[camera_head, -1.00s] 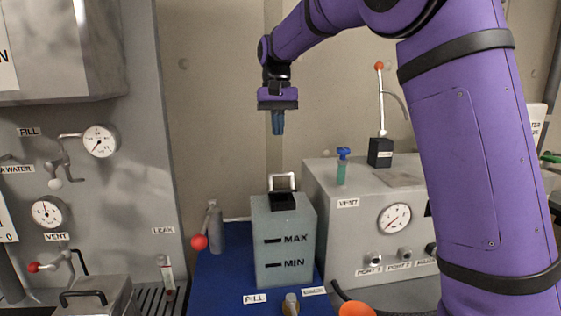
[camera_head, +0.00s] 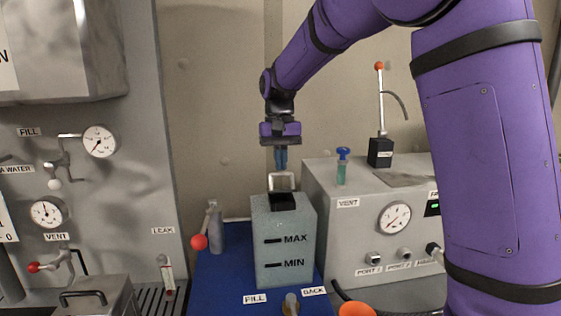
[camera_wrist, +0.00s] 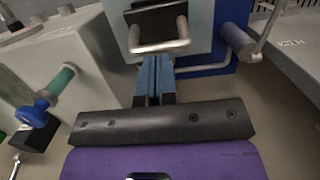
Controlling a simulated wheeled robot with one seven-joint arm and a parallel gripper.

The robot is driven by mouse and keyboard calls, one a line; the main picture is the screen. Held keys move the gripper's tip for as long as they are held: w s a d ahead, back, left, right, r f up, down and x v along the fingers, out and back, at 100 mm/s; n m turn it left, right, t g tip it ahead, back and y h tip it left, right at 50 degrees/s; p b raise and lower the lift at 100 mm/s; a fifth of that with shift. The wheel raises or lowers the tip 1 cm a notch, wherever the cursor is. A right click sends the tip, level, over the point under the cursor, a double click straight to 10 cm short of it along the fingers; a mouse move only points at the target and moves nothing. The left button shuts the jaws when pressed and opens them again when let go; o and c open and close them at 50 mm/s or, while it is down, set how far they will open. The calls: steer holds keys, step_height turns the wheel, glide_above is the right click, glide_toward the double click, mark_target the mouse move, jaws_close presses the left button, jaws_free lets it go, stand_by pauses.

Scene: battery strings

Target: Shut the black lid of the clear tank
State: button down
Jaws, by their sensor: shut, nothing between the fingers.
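The pale, cloudy tank (camera_head: 283,240) with MAX and MIN marks stands on a blue base, a black square part (camera_head: 283,203) on its top. Behind that, the lid (camera_head: 281,183) stands up, showing a silver frame-like handle; it is open. In the wrist view the silver handle (camera_wrist: 162,46) lies just beyond the fingertips, by a black part (camera_wrist: 155,20). My gripper (camera_head: 281,168) is shut and empty, pointing down just above and behind the raised lid. Its blue fingers also show in the wrist view (camera_wrist: 155,65). I cannot tell whether they touch the handle.
A grey box (camera_head: 350,225) with a gauge, and a blue-topped vial (camera_head: 342,165) on it, stands close on the right. A red-knobbed lever (camera_head: 199,242) on a grey cylinder stands left of the tank. The wall is behind; the space above is free.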

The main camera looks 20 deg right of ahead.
mark_target(282, 189)
steer(key=shift+s+a+f+t+h, duration=0.1)
steer(key=shift+s+f+t+h, duration=0.1)
steer(key=shift+s+t, duration=0.45)
steer(key=shift+s+a+f+t+h, duration=0.15)
steer(key=shift+s+t, duration=0.35)
steer(key=shift+t, duration=0.25)
steer(key=shift+s+f, duration=0.3)
steer(key=shift+s, duration=0.1)
steer(key=shift+r, duration=0.15)
